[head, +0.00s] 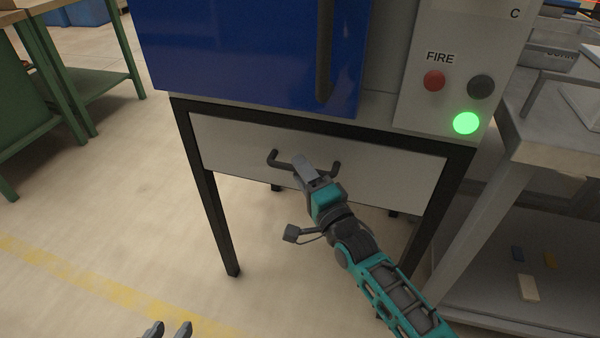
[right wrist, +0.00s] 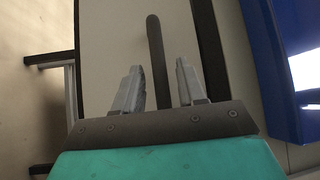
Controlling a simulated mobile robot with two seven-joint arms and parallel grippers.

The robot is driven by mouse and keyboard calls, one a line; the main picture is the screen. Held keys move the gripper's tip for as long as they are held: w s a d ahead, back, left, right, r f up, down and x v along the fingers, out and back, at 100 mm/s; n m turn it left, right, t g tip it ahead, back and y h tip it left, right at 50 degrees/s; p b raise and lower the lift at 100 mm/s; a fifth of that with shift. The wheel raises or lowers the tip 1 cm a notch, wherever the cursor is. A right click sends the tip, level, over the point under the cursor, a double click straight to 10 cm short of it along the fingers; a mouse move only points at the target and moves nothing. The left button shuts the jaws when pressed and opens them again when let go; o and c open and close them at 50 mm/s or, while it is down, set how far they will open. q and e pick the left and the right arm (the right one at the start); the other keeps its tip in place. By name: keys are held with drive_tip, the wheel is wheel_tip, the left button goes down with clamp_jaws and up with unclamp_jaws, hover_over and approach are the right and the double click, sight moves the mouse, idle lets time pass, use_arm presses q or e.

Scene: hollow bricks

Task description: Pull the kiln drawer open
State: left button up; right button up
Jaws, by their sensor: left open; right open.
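The kiln drawer (head: 400,178) is a pale panel under the blue kiln (head: 250,50), set in a black frame; its front looks flush with the frame. Its dark bar handle (head: 273,158) runs across the middle of the panel. My right gripper (head: 304,162) is open at the handle and covers its middle in the head view. In the right wrist view the handle (right wrist: 158,60) runs between the two open fingers (right wrist: 160,85); I cannot tell whether they touch it. My left gripper (head: 168,330) is open and empty at the bottom edge, low over the floor.
A control panel with a red button (head: 434,81), a dark button (head: 481,87) and a lit green lamp (head: 466,123) is at the right. A grey bench (head: 560,130) stands close on the right. Green tables (head: 100,85) stand at the left. The floor before the drawer is clear.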

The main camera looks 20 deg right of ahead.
drive_tip(key=shift+w+a+r, duration=0.1)
drive_tip(key=shift+w+a, duration=0.05)
drive_tip(key=shift+w, duration=0.55)
drive_tip(key=shift+c, duration=0.4)
clamp_jaws()
